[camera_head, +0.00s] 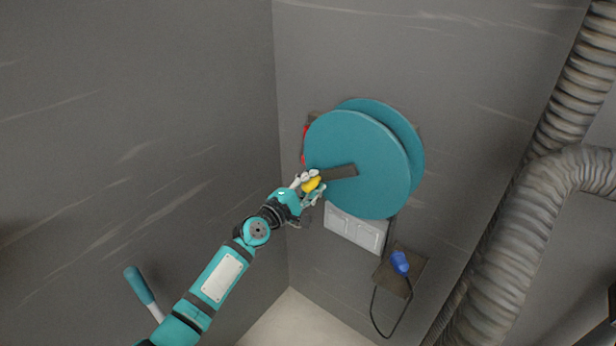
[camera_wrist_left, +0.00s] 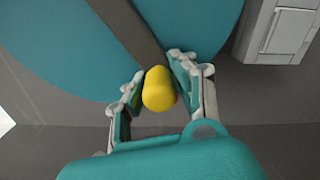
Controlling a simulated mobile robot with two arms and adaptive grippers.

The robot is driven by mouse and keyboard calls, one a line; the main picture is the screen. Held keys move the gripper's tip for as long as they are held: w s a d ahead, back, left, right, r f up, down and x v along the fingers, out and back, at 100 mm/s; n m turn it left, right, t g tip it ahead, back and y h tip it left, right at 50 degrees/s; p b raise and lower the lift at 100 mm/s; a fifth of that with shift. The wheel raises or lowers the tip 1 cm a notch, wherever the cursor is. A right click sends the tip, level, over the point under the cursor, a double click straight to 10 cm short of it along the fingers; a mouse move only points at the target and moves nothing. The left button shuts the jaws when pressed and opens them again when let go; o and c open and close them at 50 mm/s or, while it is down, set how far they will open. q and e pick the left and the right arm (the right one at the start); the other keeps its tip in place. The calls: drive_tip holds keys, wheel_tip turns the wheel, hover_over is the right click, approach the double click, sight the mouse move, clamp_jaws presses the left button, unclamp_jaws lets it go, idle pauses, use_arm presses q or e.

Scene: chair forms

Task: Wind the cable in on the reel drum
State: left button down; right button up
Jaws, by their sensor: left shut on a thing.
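The teal reel drum (camera_head: 362,148) is mounted on the grey wall, with two round flanges. A dark crank arm (camera_head: 341,172) runs across its front face. A yellow crank knob (camera_head: 311,184) sits at the arm's left end. My left gripper (camera_head: 312,186) is shut on the knob; in the left wrist view the yellow knob (camera_wrist_left: 158,89) lies between the two fingers. The dark cable (camera_head: 373,310) hangs in a loop below the drum, by a blue plug (camera_head: 400,262) on a small brown shelf. Cable on the drum is hidden behind the front flange. My right gripper is not in view.
A white wall panel (camera_head: 354,229) is below the drum. Large ribbed ducts (camera_head: 515,255) run down the right side. A wall corner stands close left of the drum. A red part (camera_head: 304,143) shows behind the drum's left edge.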

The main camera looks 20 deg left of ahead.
sight(342, 200)
use_arm(q)
drive_tip(key=d+f+n, duration=0.1)
drive_tip(key=n, duration=0.1)
drive_tip(key=s+d+f+n, duration=0.1)
drive_tip(key=d+f+n, duration=0.1)
drive_tip(key=shift+n, duration=0.4)
drive_tip(key=d+n, duration=0.1)
drive_tip(key=n, duration=0.1)
drive_tip(key=s+d+f+n+p, duration=0.1)
drive_tip(key=d, duration=0.1)
drive_tip(key=shift+f+n, duration=0.2)
drive_tip(key=shift+n, duration=0.2)
drive_tip(key=shift+s+d+n, duration=0.15)
drive_tip(key=shift+d+n, duration=0.1)
drive_tip(key=shift+n, duration=0.05)
drive_tip(key=shift+f, duration=0.1)
drive_tip(key=c, duration=1.1)
unclamp_jaws()
drive_tip(key=shift+d, duration=0.1)
drive_tip(key=shift+o, duration=0.2)
drive_tip(key=shift+s, duration=0.1)
drive_tip(key=v, duration=1.2)
drive_tip(key=shift+o, duration=0.2)
